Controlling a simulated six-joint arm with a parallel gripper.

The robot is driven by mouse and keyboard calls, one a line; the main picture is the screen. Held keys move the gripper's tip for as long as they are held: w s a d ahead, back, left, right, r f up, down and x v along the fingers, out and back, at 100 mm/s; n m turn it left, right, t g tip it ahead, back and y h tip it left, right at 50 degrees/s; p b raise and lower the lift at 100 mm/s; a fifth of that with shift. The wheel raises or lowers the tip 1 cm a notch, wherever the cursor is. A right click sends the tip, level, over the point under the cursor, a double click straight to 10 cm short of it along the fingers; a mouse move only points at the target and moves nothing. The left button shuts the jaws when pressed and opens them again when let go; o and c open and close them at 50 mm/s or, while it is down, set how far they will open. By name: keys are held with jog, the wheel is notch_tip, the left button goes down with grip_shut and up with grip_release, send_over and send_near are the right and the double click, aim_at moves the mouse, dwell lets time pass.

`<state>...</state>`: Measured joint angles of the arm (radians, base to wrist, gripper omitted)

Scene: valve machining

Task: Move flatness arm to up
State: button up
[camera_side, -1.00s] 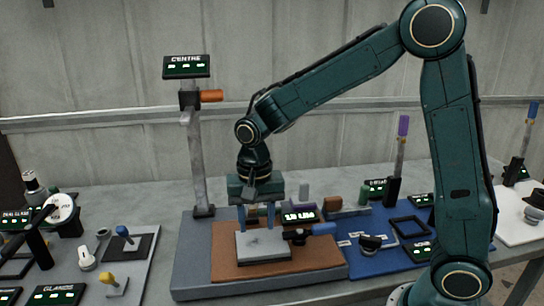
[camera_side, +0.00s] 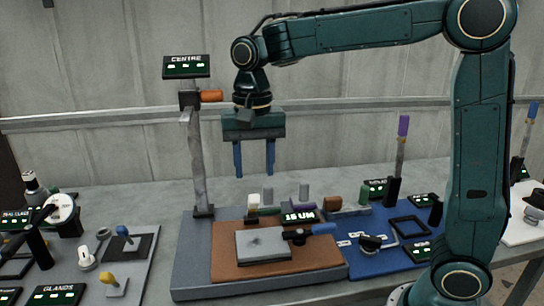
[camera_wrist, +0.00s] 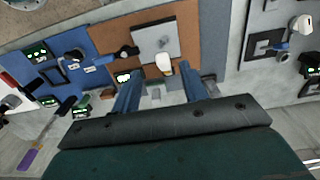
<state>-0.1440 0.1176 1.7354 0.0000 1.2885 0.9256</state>
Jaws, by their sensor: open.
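A lever with a blue handle (camera_side: 320,229) and a black pivot lies about level at the right edge of a grey plate (camera_side: 264,244). It sits beside a small readout (camera_side: 300,216) that seems to show 35 UM; I take this lever for the flatness arm, though no label confirms it. The plate rests on a brown mat and also shows in the wrist view (camera_wrist: 155,40). My gripper (camera_side: 255,174) is open and empty, fingers pointing down, well above the plate. In the wrist view the gripper (camera_wrist: 158,88) has its fingers apart.
A post with an orange handle (camera_side: 211,96) and a CENTRE sign (camera_side: 186,66) stands left of my gripper. Small blocks stand behind the plate. A blue mat (camera_side: 352,257) with a black knob lies right; a grey board with coloured levers lies left. Air around my gripper is clear.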

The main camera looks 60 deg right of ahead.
jog(key=s+d+n+t, duration=0.2)
jog(key=s+n, duration=0.2)
jog(key=s, duration=0.6)
jog(key=s+d+f+n+t, duration=0.1)
jog(key=s+d+n+t, duration=0.2)
jog(key=s, duration=0.6)
jog(key=shift+s+d+f+n+t, duration=0.25)
jog(key=shift+s+f+n+t, duration=0.1)
jog(key=shift+n, duration=0.65)
dwell(0.6)
jog(key=shift+c, duration=0.2)
